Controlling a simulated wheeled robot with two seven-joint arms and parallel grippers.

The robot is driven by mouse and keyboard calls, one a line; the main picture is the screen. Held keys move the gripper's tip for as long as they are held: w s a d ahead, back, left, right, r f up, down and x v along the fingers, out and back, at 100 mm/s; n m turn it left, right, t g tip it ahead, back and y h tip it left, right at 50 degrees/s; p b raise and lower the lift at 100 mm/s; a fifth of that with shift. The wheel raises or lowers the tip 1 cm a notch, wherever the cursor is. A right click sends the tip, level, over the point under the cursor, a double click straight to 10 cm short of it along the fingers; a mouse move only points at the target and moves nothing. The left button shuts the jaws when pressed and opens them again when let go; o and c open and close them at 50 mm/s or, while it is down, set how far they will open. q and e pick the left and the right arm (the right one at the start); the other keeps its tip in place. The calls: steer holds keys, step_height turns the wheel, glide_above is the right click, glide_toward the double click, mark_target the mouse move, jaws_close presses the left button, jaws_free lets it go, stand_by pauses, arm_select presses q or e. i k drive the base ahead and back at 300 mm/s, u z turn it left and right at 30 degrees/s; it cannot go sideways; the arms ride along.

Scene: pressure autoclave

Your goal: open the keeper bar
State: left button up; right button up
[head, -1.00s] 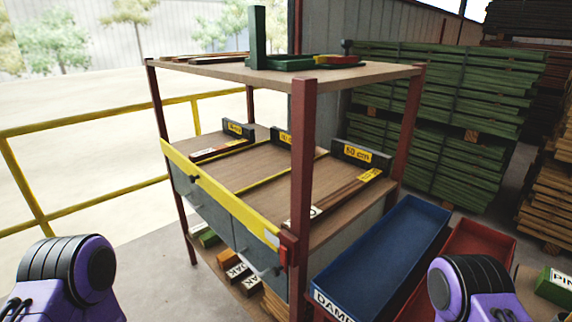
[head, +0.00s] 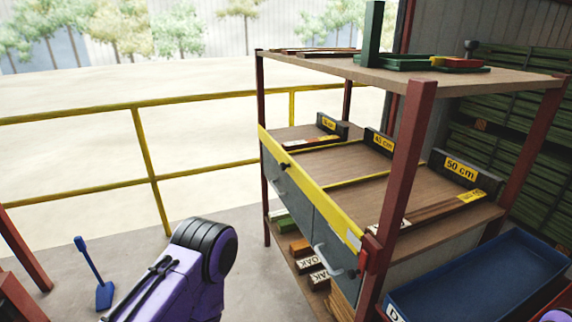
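The yellow keeper bar (head: 310,190) runs across the front edge of the shelf unit's middle board, from the far left post to the near red post. A small dark knob (head: 285,165) sits on it toward its left end. A red catch (head: 370,252) is on the near post at the bar's right end, and the bar lies closed against the front. My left arm shows as a purple link with a black joint at bottom centre-left, in front of the shelf. Only a sliver of my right arm shows at the bottom right corner. Neither gripper is in view.
Length stops marked in cm, including a 50 cm one (head: 460,168), stand behind the bar. Grey drawers (head: 289,194) with handles are below it. A blue tray (head: 480,280) stands at the right. A blue shovel (head: 98,275) and yellow railing (head: 150,180) are left; floor between is clear.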

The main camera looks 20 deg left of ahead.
mark_target(352, 235)
steer(key=u, duration=2.3)
steer(key=i, duration=2.35)
steer(key=z, duration=3.25)
